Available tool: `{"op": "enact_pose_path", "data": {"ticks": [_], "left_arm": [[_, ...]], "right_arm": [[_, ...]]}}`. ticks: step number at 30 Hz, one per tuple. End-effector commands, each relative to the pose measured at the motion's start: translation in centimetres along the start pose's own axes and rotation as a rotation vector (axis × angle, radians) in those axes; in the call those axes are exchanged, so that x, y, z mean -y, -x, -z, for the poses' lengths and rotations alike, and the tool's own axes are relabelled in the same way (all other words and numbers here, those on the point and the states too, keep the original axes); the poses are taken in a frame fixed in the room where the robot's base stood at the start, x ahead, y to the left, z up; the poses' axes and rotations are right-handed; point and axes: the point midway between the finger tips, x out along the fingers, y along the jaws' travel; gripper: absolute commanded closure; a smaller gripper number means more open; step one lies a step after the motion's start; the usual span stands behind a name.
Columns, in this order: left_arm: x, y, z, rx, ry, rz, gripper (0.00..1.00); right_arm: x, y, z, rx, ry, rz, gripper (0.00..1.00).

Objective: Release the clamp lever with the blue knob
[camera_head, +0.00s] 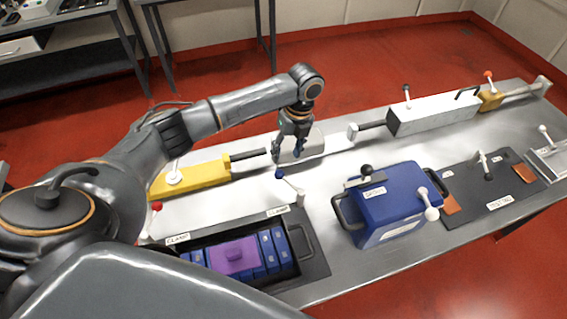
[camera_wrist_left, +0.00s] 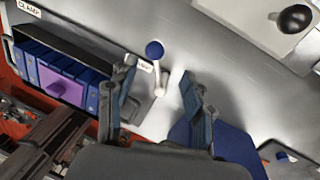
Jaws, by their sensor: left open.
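The clamp lever (camera_head: 291,186) is a short white handle with a blue knob (camera_head: 280,174), at the back right corner of the black battery tray (camera_head: 317,262), by a clamp label. My left gripper (camera_head: 287,154) is open and points down, just behind the knob in the head view. In the left wrist view the blue knob (camera_wrist_left: 154,49) and white lever (camera_wrist_left: 159,80) show between the two spread fingers (camera_wrist_left: 158,72). I see no contact with the lever. My right gripper is not in view.
The tray holds several blue batteries and a purple block (camera_head: 233,256). A red-knobbed lever (camera_head: 156,208) stands at its left. A blue box (camera_head: 385,200) with a black knob stands right. Yellow (camera_head: 192,180) and white (camera_head: 435,112) fixtures line the back of the metal table (camera_head: 330,235).

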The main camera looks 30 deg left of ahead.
Motion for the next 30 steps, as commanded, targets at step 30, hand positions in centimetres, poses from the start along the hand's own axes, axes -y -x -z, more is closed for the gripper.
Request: {"op": "enact_pose_path", "data": {"ticks": [30], "left_arm": [[0.1, 4.3, 0.0, -0.001, -0.001, -0.001, 0.48]], "right_arm": [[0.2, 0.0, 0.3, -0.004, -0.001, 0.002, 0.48]]}}
